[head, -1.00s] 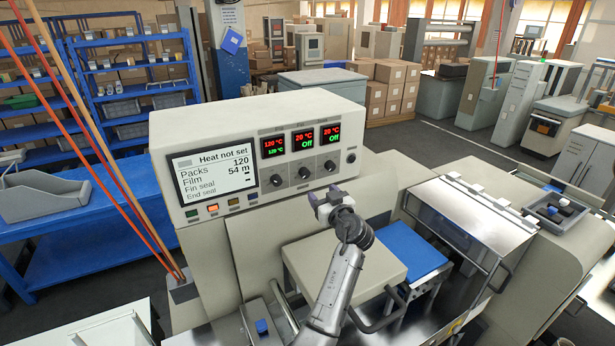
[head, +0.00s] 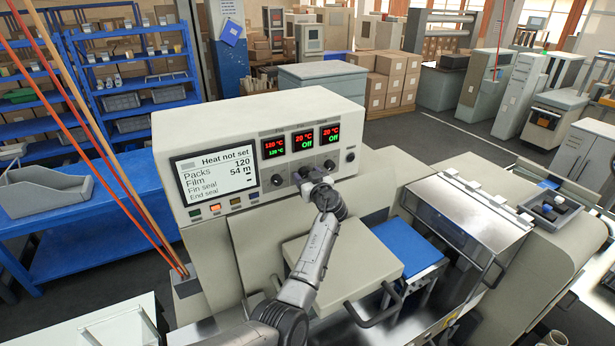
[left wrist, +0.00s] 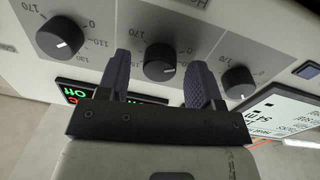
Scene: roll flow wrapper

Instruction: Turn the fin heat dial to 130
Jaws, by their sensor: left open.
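The control panel (head: 270,195) has three black dials in a row below three small displays. The left display (head: 274,147) reads 120 °C in red and green; the middle display (head: 303,139) and right display (head: 328,133) read 20 °C and Off. My left gripper (head: 312,182) is at the middle dial and largely hides it in the head view. In the left wrist view, the gripper (left wrist: 160,78) is open, its two fingers on either side of the middle dial (left wrist: 160,62). Whether they touch it is unclear. Dial name labels are too small to read.
The neighbouring dials, left (head: 277,181) and right (head: 330,165), sit close on either side. The panel screen (head: 215,173) reads "Heat not set". Coloured buttons (head: 215,209) lie below it.

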